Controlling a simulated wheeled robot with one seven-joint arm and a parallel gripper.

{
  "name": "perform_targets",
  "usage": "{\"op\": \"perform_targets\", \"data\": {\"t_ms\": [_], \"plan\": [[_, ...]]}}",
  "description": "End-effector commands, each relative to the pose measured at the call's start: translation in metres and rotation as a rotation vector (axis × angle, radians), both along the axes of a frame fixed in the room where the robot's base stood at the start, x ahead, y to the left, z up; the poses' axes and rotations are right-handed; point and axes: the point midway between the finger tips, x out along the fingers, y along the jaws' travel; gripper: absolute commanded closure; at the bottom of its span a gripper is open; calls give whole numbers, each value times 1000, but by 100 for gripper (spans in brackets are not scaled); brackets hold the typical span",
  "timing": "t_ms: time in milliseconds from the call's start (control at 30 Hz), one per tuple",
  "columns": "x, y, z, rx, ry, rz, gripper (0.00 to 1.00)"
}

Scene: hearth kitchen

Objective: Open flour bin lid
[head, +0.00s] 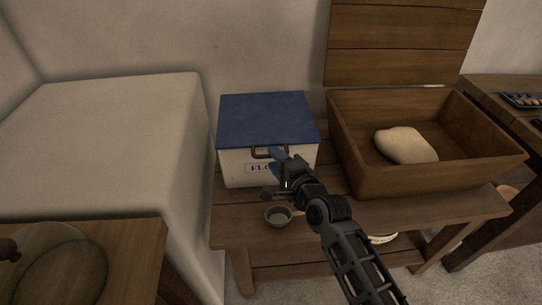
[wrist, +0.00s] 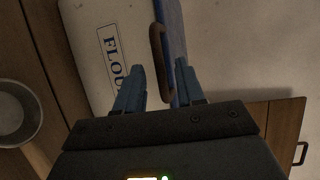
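The flour bin (head: 232,168) is a white box with a "FLOUR" label, standing on a wooden bench. Its blue lid (head: 265,115) is closed, with a brown handle (head: 258,153) on the front edge. In the wrist view the handle (wrist: 158,60) rises between the two blue fingers, beside the lid (wrist: 174,30) and the white front (wrist: 95,40). My gripper (head: 272,172) is in front of the bin and hides part of the label. In the wrist view my gripper (wrist: 155,85) is open, with gaps between the fingers and the handle.
A small grey bowl (head: 278,216) sits on the bench (head: 233,226) in front of the bin. To the right is an open wooden trough (head: 365,178) holding dough (head: 405,145), its lid (head: 400,50) raised behind. A pale block (head: 110,140) stands close on the left.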

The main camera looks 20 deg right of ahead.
Motion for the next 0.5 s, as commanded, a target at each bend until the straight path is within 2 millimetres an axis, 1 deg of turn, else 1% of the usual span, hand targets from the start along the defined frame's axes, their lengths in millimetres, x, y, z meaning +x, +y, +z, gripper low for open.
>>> {"op": "perform_targets", "data": {"t_ms": [33,100,200,333,500], "plan": [[8,1,-1,1,-1,0,62],[16,1,-3,1,-2,0,62],[24,2,-5,-1,-2,0,62],[28,2,-6,-1,-1,0,62],[29,2,-6,-2,0,-1,62]]}}
